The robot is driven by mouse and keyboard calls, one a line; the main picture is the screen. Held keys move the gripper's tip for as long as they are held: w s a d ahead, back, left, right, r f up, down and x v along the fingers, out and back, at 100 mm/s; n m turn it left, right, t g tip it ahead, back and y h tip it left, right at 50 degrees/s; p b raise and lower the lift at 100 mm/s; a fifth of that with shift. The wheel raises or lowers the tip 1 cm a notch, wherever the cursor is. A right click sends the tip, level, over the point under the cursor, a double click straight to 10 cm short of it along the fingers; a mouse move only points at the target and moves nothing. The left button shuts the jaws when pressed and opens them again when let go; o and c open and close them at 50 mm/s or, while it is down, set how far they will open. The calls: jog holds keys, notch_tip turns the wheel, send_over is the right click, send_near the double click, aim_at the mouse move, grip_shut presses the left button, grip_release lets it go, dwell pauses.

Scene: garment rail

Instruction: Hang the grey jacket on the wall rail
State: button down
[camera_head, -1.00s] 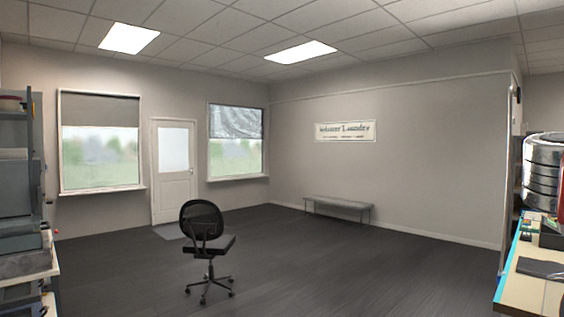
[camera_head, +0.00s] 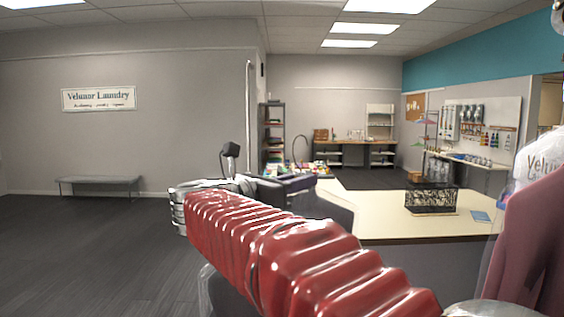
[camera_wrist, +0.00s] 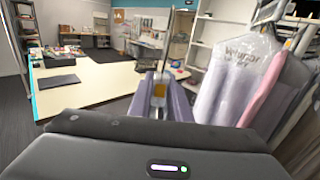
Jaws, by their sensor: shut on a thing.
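My gripper (camera_head: 297,183) reaches out ahead of my red arm in the head view. Its purple fingers also show in the wrist view (camera_wrist: 160,92), shut on a thin upright piece. A thin dark curved hook (camera_head: 301,148) stands just above the fingers in the head view and looks like a hanger hook. A dark grey shape below the fingers may be the grey jacket or the counter's end; I cannot tell which. My arm hides much of that area. I cannot pick out the wall rail for certain in either view.
A pale-topped counter (camera_head: 385,225) lies right of my arm, bearing a black wire basket (camera_head: 431,200). A maroon garment (camera_head: 533,245) hangs close at the right. Bagged lilac (camera_wrist: 222,85) and pink garments (camera_wrist: 268,80) hang right of the gripper. Open floor lies left, before a bench (camera_head: 100,181).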

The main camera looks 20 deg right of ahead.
jog(key=w+a+f+n+t+y, duration=0.3)
jog(key=w+a+f+t, duration=0.15)
jog(key=f, duration=0.35)
jog(key=w+a+f+n+t+y, duration=0.3)
jog(key=w+a+f, duration=0.15)
jog(key=f, duration=0.35)
jog(key=a+f+n+t+y, duration=0.1)
jog(key=a+f+n+y, duration=0.1)
jog(key=f, duration=0.6)
jog(key=a+f+n+t+y, duration=0.2)
jog(key=a+f+y, duration=0.1)
jog(key=f, duration=0.6)
jog(key=shift+w+a+f+y, duration=0.2)
jog(key=shift+a+y, duration=0.1)
jog(key=shift+a, duration=0.35)
jog(key=shift+d, duration=0.75)
